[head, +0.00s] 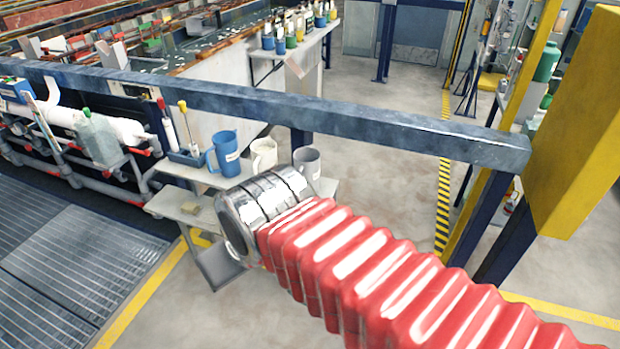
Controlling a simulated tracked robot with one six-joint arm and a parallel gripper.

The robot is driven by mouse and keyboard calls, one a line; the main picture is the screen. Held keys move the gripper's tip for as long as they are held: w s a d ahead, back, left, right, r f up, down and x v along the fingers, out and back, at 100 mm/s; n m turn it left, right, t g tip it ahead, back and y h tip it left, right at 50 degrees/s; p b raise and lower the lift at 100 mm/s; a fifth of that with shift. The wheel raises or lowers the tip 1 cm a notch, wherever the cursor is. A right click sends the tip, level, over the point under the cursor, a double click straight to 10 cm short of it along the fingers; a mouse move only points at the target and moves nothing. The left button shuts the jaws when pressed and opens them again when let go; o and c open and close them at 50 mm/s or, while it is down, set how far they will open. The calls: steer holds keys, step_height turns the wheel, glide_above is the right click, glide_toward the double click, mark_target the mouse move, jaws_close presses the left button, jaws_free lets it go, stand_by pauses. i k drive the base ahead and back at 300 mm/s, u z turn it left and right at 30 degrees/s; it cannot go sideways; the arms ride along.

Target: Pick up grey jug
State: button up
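The grey jug (308,163) stands upright at the right end of a small light shelf table, its handle toward the right. My arm, in a red ribbed sleeve, reaches in from the lower right. Its shiny metal end (262,208) is in front of the table, below and to the left of the grey jug in the picture. It hides the jug's lower part and part of the shelf. No fingers show, so I cannot tell whether my gripper is open or shut. I cannot tell how far it is from the jug.
A cream jug (264,155) and a blue jug (225,154) stand left of the grey jug. A blue-grey beam (330,117) crosses above and in front of the table. A yellow post (575,130) stands at right. Open floor (390,180) lies right of the table.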

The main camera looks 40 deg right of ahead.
mark_target(307, 160)
steer(key=z, duration=0.25)
steer(key=i, duration=1)
steer(key=z, duration=0.05)
